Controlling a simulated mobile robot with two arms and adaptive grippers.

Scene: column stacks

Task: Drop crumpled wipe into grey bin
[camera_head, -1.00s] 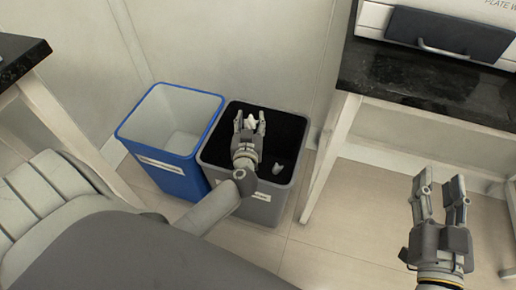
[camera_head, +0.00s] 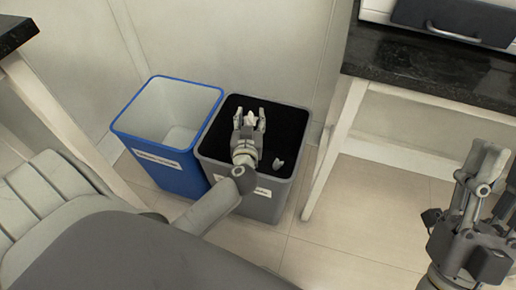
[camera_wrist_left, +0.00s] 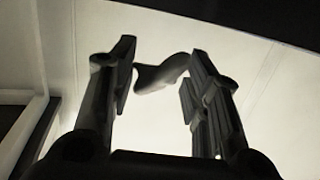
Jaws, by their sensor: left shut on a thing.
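My left gripper (camera_head: 249,121) is over the mouth of the grey bin (camera_head: 262,205), shut on the small white crumpled wipe (camera_head: 250,117). In the left wrist view the wipe (camera_wrist_left: 160,73) shows as a dark lump between the fingertips, sticking out past them. The bin has a black interior and a label on its front, partly covered by my arm. Another small pale piece (camera_head: 279,164) shows inside the bin, near its front right. My right gripper (camera_head: 493,172) is at the right edge, its fingers apart and empty.
A blue bin (camera_head: 170,172) with a pale interior stands directly left of the grey bin. A black-topped bench (camera_head: 430,91) with an appliance stands at right; another table corner (camera_head: 15,33) is at upper left. A wall is behind the bins.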

